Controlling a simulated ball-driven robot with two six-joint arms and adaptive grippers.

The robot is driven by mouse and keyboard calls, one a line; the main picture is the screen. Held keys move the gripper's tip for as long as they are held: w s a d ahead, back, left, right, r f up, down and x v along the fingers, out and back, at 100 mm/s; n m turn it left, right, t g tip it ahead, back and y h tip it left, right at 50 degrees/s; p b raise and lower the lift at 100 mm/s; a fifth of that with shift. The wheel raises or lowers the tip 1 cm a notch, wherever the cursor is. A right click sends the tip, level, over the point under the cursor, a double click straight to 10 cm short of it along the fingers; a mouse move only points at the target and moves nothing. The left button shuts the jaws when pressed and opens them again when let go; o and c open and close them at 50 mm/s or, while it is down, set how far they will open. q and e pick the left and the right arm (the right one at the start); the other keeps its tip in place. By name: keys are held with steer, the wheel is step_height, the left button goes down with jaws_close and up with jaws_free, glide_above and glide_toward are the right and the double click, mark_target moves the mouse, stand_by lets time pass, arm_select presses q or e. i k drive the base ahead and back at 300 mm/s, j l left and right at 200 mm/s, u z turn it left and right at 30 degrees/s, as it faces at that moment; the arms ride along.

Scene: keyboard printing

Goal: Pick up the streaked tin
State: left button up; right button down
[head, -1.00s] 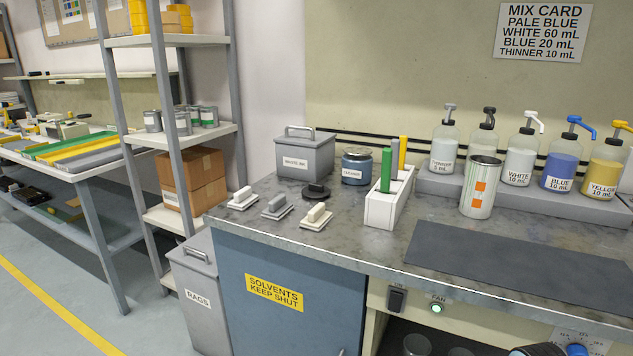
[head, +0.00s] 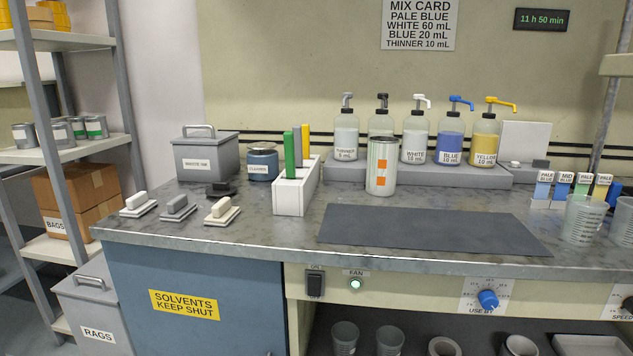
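A light tin (head: 382,166) with orange square patches and vertical streaks stands upright on the metal bench, in front of the row of pump bottles. It is just behind the dark mat and right of the white holder. Its front is unobstructed. Neither of my grippers shows in the head view.
Pump bottles (head: 416,138) stand on a grey riser behind the tin. A white holder (head: 292,196) with coloured strips stands to its left. The dark mat (head: 430,232) is bare. Clear beakers (head: 583,222) and small labelled cards stand at the right.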

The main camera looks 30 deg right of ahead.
mark_target(382, 152)
steer(key=l+z, duration=0.1)
steer(key=z, duration=1.25)
steer(key=l+u, duration=0.15)
steer(key=i+j, duration=0.05)
